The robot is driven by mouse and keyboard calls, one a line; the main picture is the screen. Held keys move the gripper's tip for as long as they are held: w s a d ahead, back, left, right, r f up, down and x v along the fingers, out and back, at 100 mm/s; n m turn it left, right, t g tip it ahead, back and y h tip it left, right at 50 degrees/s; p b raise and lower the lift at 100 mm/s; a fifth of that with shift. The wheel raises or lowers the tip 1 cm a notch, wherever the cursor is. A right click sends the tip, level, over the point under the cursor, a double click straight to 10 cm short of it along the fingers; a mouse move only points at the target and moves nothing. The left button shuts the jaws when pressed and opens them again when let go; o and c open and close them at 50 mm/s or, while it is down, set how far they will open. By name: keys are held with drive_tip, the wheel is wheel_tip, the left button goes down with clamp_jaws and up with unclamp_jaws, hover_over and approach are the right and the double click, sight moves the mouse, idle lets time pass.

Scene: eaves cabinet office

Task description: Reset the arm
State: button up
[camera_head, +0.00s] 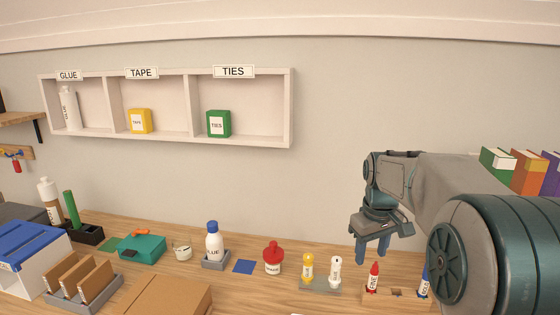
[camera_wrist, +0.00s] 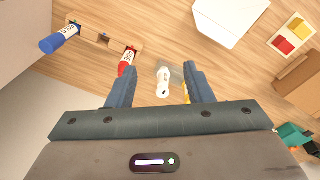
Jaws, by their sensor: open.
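My gripper (camera_head: 373,247) hangs over the back right of the desk, pointing down, at the end of my arm. Its two fingers are apart, with nothing held between them. In the wrist view, my gripper (camera_wrist: 158,78) shows both blue fingers spread. A white bottle (camera_wrist: 163,80) appears between them but stands below on the desk. In the head view, that white bottle (camera_head: 335,272) stands beside a yellow bottle (camera_head: 307,268) on a grey tray, left of the gripper.
A red bottle (camera_head: 373,277) and a blue one (camera_head: 424,283) stand in a wooden holder near my arm. A red-capped jar (camera_head: 273,258) and a blue-capped glue bottle (camera_head: 214,243) stand further left. The wall shelf (camera_head: 292,108) holds glue, tape and ties. Bare wall lies behind the gripper.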

drive_tip(key=s+a+f+m+t, duration=0.1)
drive_tip(key=s+a+f+m, duration=0.1)
drive_tip(key=s, duration=0.9)
drive_tip(key=s+a+f+m+t, duration=0.1)
drive_tip(key=s+a+f+m, duration=0.1)
drive_tip(key=s, duration=1)
drive_tip(key=shift+a+f, duration=0.45)
drive_tip(key=shift+a, duration=0.65)
